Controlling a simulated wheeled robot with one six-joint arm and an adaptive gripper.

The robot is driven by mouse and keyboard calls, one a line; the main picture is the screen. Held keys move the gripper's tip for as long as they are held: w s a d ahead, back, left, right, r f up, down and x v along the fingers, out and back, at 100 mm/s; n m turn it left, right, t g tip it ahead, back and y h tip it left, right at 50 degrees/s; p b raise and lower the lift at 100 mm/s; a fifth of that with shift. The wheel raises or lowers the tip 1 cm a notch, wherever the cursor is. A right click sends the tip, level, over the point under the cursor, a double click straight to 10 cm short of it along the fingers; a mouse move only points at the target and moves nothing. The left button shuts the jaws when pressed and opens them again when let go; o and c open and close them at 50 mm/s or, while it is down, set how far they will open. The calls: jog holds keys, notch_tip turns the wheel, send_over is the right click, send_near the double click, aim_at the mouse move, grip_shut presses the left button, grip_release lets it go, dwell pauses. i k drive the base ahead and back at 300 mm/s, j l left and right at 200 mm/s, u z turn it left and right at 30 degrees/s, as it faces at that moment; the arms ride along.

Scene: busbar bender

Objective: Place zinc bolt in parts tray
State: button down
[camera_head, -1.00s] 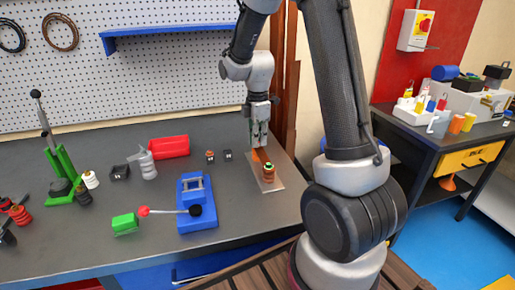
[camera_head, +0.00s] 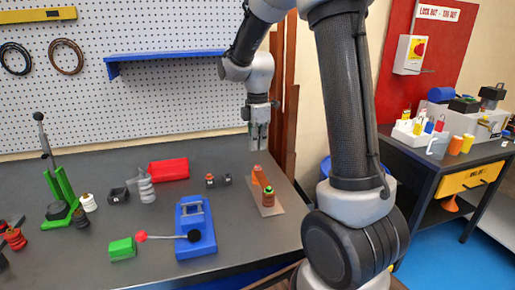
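My gripper (camera_head: 259,148) points down above the back of the bench's right part. It is clear of the items below it, and its fingers are too small to tell whether they are open or shut. I cannot make out a zinc bolt in it or on the bench. A red open bin (camera_head: 169,169) lies at the back of the bench, left of my gripper. A flat grey plate (camera_head: 267,209) below my gripper bears an orange upright piece (camera_head: 259,175) and a brown ribbed piece with a green top (camera_head: 268,196). I cannot tell which is the parts tray.
A blue device (camera_head: 195,240) with a red-knobbed lever stands at the bench front, beside a green block (camera_head: 122,249). A green lever press (camera_head: 59,190) stands at left. Small dark blocks (camera_head: 225,180) lie mid-bench. A second table (camera_head: 425,166) is at right.

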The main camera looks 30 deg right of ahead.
aim_at(169, 172)
jog(key=k+l, duration=0.1)
jog(key=l, duration=1.15)
jog(key=k, duration=0.05)
